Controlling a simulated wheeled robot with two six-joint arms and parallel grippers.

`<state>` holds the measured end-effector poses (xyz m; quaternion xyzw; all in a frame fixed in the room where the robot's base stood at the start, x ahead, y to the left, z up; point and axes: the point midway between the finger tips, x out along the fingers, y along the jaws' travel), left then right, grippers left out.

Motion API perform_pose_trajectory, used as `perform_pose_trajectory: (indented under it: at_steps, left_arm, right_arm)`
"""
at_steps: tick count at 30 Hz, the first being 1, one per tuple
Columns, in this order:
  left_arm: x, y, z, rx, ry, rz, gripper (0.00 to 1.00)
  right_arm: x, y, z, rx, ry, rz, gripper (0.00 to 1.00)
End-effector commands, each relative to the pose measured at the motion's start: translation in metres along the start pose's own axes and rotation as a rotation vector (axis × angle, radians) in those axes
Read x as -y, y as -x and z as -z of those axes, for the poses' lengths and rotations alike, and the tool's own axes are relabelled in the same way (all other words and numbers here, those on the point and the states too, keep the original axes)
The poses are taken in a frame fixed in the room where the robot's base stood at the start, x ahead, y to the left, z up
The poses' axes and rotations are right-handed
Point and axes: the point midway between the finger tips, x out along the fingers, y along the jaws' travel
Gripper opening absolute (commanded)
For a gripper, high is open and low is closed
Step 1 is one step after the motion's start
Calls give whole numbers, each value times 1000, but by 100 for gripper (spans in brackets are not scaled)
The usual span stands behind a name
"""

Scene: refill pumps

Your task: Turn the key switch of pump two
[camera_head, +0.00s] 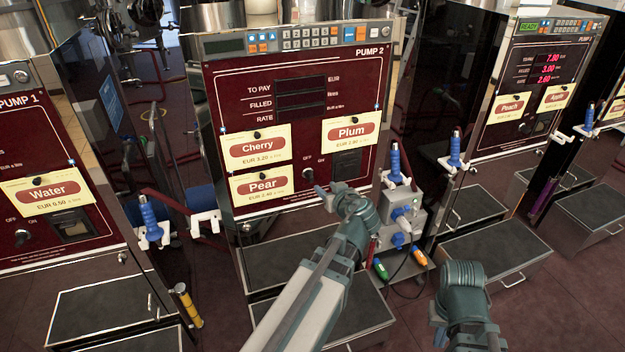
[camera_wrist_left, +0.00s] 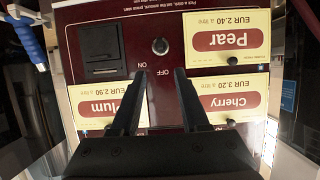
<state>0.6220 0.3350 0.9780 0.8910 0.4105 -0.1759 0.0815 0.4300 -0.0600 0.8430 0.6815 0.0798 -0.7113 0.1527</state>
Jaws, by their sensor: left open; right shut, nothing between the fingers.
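Pump two (camera_head: 300,110) stands in the middle with a dark red front panel and dark, blank displays. Its key switch (camera_head: 308,174) is a small round knob low on the panel, beside the OFF and ON marks. It also shows in the left wrist view (camera_wrist_left: 160,46), upside down; which mark it points at I cannot tell. My left gripper (camera_head: 324,190) is open and empty, close to the switch. In the left wrist view its fingertips (camera_wrist_left: 158,75) lie either side of the switch's line, apparently short of it. My right gripper (camera_head: 440,316) is shut and empty at the lower right, away from the panel.
Cherry (camera_head: 258,148), Pear (camera_head: 262,186) and Plum (camera_head: 350,131) cards surround the switch, with a dark slot (camera_head: 346,164) to its right. A grey socket box (camera_head: 402,222) and a blue nozzle (camera_head: 395,162) stand right of pump two. A drawer unit (camera_head: 495,248) is farther right.

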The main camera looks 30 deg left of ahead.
Motion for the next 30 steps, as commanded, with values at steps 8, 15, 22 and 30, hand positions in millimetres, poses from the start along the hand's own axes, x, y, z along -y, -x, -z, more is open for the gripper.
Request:
perform_pose_trajectory:
  at_steps: [8, 15, 22, 30]
  left_arm:
    - [-1, -50, -4, 2, 1, 4, 45]
    - [-1, -97, -3, 2, 0, 3, 45]
    - [-1, -126, -2, 3, -1, 1, 45]
    - [0, -135, -1, 2, -1, 1, 45]
  right_arm:
    - [2, -22, 1, 0, 0, 0, 0]
    - [4, -39, 2, 0, 0, 0, 0]
    - [5, -49, 3, 0, 1, 0, 0]
    - [5, -52, 3, 0, 1, 0, 0]
